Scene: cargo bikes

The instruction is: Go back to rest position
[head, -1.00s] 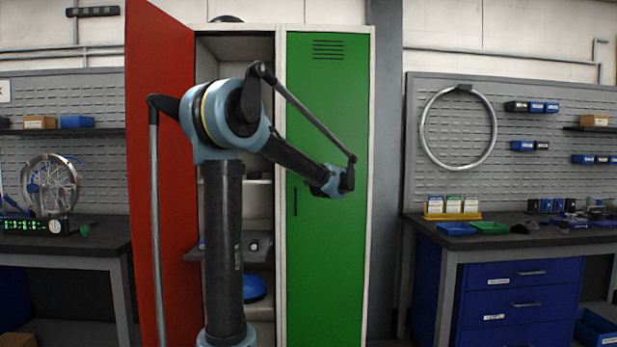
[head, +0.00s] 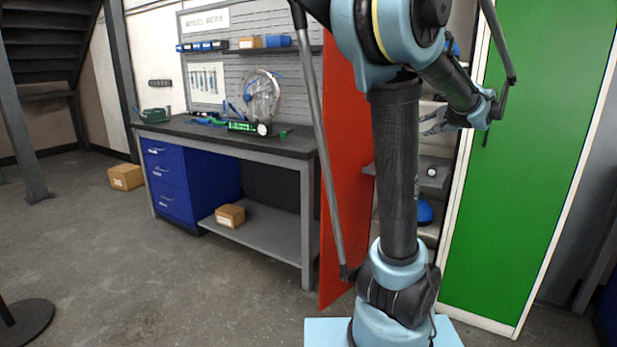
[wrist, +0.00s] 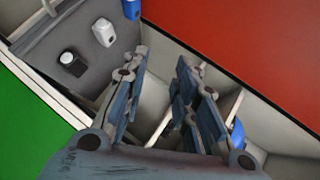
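My gripper (head: 440,122) is in front of the open locker, beside the green door's left edge in the head view. Its fingers are spread apart in the wrist view (wrist: 162,80), with nothing between them. Locker shelves show behind them. My arm bends from its upright column towards the locker, and part of it runs out of the top of the head view.
A grey shelf (head: 440,180) and a blue rounded object (head: 424,213) are inside. A workbench (head: 285,145) stands left, with clear floor before it.

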